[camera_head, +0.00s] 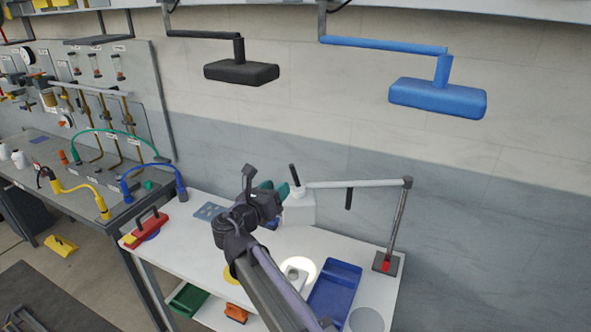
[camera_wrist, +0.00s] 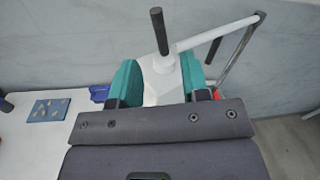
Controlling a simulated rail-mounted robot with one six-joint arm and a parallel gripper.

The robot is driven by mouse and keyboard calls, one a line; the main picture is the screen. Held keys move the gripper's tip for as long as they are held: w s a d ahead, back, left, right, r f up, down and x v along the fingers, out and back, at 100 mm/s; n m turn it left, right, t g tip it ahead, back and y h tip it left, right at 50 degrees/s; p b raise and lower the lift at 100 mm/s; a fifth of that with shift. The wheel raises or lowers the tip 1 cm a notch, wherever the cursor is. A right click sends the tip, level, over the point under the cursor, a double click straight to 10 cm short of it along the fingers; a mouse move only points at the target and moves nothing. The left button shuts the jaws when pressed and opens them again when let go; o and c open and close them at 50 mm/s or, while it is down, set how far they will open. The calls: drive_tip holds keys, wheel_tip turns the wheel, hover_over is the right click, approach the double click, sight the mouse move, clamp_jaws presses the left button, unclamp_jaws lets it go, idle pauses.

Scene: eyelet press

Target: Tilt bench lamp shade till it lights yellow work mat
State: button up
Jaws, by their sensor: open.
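The bench lamp has a white shade (camera_head: 299,207) with an upright black handle (camera_head: 294,175), on a jointed arm and post at the right of the bench. Its bright spot falls on the white bench top around a small pale block (camera_head: 297,274). A yellow round patch (camera_head: 229,274), apparently the work mat, shows left of the spot, mostly hidden by my arm. My gripper (camera_head: 277,190) is open at the shade's left side. In the wrist view, the shade (camera_wrist: 160,82) stands between the teal fingers of my gripper (camera_wrist: 158,75); contact cannot be told.
A blue tray (camera_head: 336,290) lies right of the light spot. A red-handled tool (camera_head: 146,231) is at the bench's left end. Black (camera_head: 241,71) and blue (camera_head: 438,97) overhead lamps hang above. A second bench with coloured hoses (camera_head: 90,190) stands left.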

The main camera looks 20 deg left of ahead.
hover_over(298, 190)
drive_tip(key=x, duration=0.2)
drive_tip(key=shift+s+a, duration=0.15)
drive_tip(key=shift+a, duration=0.45)
drive_tip(key=shift+c, duration=0.3)
clamp_jaws()
